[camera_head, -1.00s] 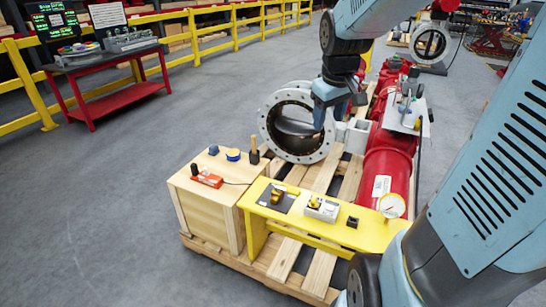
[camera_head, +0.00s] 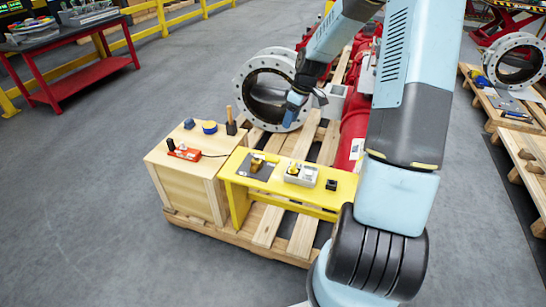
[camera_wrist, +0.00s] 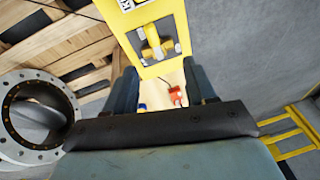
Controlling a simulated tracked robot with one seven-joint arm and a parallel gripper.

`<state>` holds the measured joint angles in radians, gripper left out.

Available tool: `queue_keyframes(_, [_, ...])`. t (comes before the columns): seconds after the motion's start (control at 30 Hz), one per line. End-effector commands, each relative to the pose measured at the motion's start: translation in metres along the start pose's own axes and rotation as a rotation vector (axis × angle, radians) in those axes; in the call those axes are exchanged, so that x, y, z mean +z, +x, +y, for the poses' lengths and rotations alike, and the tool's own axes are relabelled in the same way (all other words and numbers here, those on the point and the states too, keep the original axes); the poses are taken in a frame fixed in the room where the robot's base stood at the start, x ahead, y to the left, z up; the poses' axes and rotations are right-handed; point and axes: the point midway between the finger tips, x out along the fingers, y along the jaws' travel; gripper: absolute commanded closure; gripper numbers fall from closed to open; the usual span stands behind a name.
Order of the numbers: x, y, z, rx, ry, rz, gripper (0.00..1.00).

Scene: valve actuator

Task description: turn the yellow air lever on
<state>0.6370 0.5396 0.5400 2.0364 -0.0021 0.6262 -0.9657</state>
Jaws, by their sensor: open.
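A yellow handle or lever (camera_head: 257,164) sits on a dark plate at the left end of the yellow bench (camera_head: 325,190). A second small yellow part (camera_head: 293,169) sits in a pale box to its right. I cannot tell from the head view which way either one is turned. In the wrist view a yellow lever (camera_wrist: 154,46) shows on a dark square of the bench, beyond my fingers. My gripper (camera_head: 292,112) is open and empty, in front of the flanged ring and beyond the bench in the head view. Its fingers (camera_wrist: 160,92) stand apart in the wrist view.
The grey flanged ring (camera_head: 243,88) stands on the pallet (camera_head: 270,226) behind the bench. A wooden box (camera_head: 183,182) with an orange-red device (camera_head: 184,152) stands left of the bench. A red pipe body (camera_head: 350,140) is partly hidden by my arm.

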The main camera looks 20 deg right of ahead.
Motion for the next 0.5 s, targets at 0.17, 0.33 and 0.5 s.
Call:
queue_keyframes(0.17, [0.002, 0.042, 0.024, -0.067, -0.044, 0.068, 0.45])
queue_keyframes(0.33, [0.003, 0.066, 0.038, -0.099, -0.074, 0.121, 0.45])
queue_keyframes(0.5, [0.002, 0.076, 0.043, -0.110, -0.087, 0.145, 0.45])
